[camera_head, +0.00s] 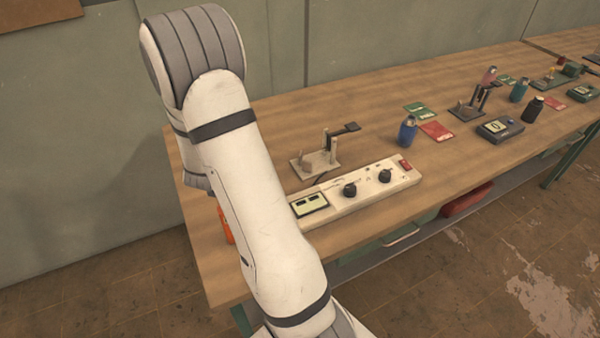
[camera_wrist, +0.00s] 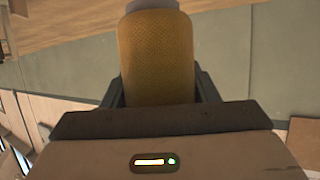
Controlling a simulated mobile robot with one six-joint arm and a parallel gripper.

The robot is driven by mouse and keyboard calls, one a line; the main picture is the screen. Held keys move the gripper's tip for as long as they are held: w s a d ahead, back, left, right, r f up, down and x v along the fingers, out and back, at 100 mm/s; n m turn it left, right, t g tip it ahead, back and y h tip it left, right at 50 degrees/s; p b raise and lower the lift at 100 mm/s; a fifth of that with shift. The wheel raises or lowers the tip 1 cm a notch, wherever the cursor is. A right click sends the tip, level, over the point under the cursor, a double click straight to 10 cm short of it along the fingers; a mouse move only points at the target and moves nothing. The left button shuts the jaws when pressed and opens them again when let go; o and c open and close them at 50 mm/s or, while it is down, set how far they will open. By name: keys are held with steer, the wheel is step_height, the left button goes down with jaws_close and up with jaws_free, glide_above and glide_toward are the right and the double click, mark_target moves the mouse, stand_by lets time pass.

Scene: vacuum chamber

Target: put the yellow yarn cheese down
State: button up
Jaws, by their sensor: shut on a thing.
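The yellow yarn cheese (camera_wrist: 157,62) is a textured yellow-brown cylinder in the middle of the wrist view, with a pale grey end at the top edge. My gripper (camera_wrist: 160,88) is shut on it, with dark fingers on both sides. In the wrist view the wooden table top (camera_wrist: 60,22) shows at the upper left, beyond the cheese. In the head view my white arm stands in front of the left end of the wooden bench (camera_head: 270,135). The gripper and the cheese are not visible in the head view.
A white control box (camera_head: 345,208) with two black knobs lies along the bench front. A small stand (camera_head: 313,163) is behind it. An orange object (camera_head: 225,226) is partly hidden by my arm. Bottles, including a blue one (camera_head: 407,131), cards and devices stand farther right. Bare wood lies between.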

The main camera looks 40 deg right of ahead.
steer(key=s+d+r+m+g+h, duration=0.15)
steer(key=d+m+g, duration=0.25)
steer(key=d, duration=0.4)
steer(key=s+d+m+g+h, duration=0.3)
steer(key=d, duration=0.6)
steer(key=m+g, duration=0.6)
steer(key=g, duration=0.1)
glide_above(325, 148)
steer(key=w+a, duration=0.1)
steer(key=a, duration=0.2)
steer(key=shift+y, duration=0.45)
step_height(325, 148, down, 6)
steer(key=shift+w+f, duration=0.15)
steer(key=shift+f, duration=1.95)
steer(key=shift+f, duration=0.1)
steer(key=o, duration=1)
steer(key=shift+f, duration=0.1)
